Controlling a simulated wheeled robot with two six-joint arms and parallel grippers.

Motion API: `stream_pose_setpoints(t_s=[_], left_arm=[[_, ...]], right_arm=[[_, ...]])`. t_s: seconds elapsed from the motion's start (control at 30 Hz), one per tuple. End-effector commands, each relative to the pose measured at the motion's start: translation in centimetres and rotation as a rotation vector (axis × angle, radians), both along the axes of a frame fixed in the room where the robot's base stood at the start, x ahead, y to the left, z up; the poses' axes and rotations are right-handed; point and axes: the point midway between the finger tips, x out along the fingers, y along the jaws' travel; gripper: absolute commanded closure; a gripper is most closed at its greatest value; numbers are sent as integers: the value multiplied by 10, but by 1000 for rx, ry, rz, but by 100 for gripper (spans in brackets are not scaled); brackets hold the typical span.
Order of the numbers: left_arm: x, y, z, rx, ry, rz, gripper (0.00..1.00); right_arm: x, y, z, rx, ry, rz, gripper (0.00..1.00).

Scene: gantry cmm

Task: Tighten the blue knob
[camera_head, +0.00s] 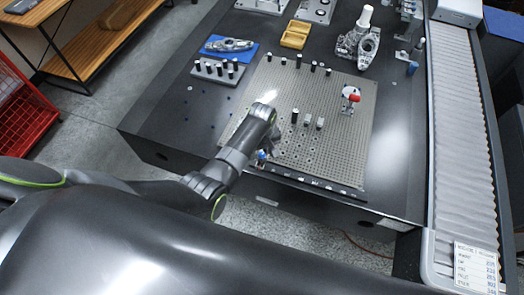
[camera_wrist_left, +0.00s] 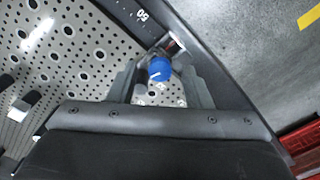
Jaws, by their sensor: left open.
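The blue knob (camera_head: 262,155) is at the front left edge of the perforated metal plate (camera_head: 345,140), partly hidden by my left arm in the head view. In the left wrist view the blue knob (camera_wrist_left: 159,69) shows a white line on its face and sits between the two fingers. My left gripper (camera_head: 267,148) is open at the knob, and it shows in the wrist view too (camera_wrist_left: 160,78). A gap seems to show on each side of the knob; contact cannot be told. My right gripper is out of view.
A red-handled fixture (camera_head: 352,97) and several small posts stand on the plate. A blue tray (camera_head: 229,46) with a metal part and a yellow tray (camera_head: 296,34) are farther back. A conveyor (camera_head: 460,130) runs along the right, and a red crate (camera_head: 20,105) is at left.

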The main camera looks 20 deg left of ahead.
Motion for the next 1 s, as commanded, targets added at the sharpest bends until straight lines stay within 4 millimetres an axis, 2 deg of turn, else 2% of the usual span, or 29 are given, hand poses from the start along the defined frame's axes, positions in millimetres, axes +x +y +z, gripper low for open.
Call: stream_pose_setpoints(t_s=[0.33, 0.67, 1.0], left_arm=[[0, 0, -3, 0, 0, 0, 55], [0, 0, -3, 0, 0, 0, 98], [0, 0, -2, 0, 1, -45, 100]], right_arm=[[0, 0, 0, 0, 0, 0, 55], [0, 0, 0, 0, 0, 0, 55], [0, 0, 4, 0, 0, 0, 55]])
